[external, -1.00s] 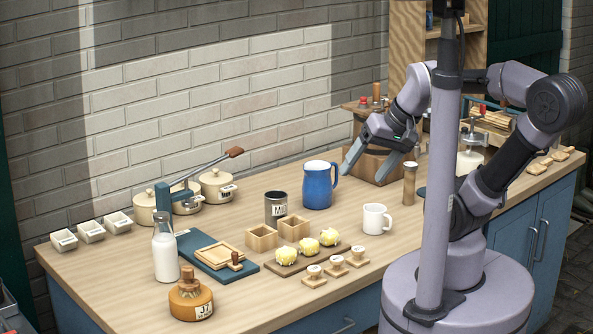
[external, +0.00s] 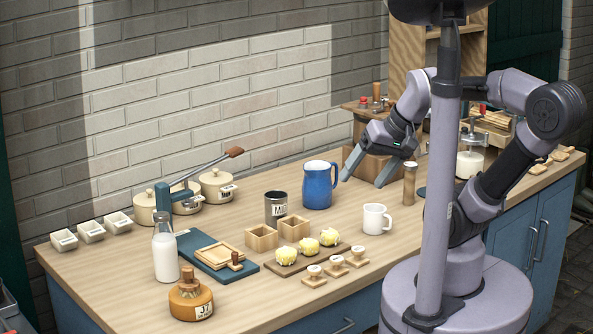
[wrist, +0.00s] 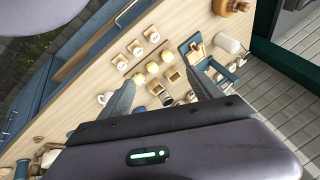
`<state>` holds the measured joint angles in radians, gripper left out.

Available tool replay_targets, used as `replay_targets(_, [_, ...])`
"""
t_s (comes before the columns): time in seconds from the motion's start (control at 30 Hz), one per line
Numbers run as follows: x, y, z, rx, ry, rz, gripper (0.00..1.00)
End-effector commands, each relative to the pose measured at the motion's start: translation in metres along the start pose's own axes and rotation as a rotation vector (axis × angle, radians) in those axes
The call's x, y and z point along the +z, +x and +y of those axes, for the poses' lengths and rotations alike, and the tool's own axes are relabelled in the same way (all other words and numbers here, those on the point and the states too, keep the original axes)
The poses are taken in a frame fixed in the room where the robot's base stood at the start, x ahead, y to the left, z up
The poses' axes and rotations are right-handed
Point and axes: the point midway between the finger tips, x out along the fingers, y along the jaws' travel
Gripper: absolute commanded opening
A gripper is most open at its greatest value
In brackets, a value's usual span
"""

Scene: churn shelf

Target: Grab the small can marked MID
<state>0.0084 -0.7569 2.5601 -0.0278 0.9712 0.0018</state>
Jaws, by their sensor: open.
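The small dark grey can (external: 275,212) stands upright on the counter, behind two small wooden boxes. Its white label shows "MI", and the rest is hidden by a box. My gripper (external: 365,178) is open and empty, pointing down, to the right of the can and beyond the blue jug. In the wrist view my gripper's fingers (wrist: 161,76) are spread apart, with the counter's things seen beyond them. Which of the small shapes there is the can I cannot tell for certain.
The blue jug (external: 318,186) stands between the can and my gripper. A white mug (external: 375,219), a wooden pestle-like piece (external: 409,185) and yellow butter pats on a board (external: 277,270) are nearby. A lever press (external: 163,198) and pots (external: 216,187) stand to the left.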

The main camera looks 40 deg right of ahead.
Motion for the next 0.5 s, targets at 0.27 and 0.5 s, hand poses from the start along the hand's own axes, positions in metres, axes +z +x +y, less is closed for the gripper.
replay_targets(0.27, [0.0, 0.0, 0.0, 0.0, 0.0, 0.0, 0.76])
replay_targets(0.5, [-0.051, 0.007, -0.014, 0.024, -0.083, -0.02, 0.76])
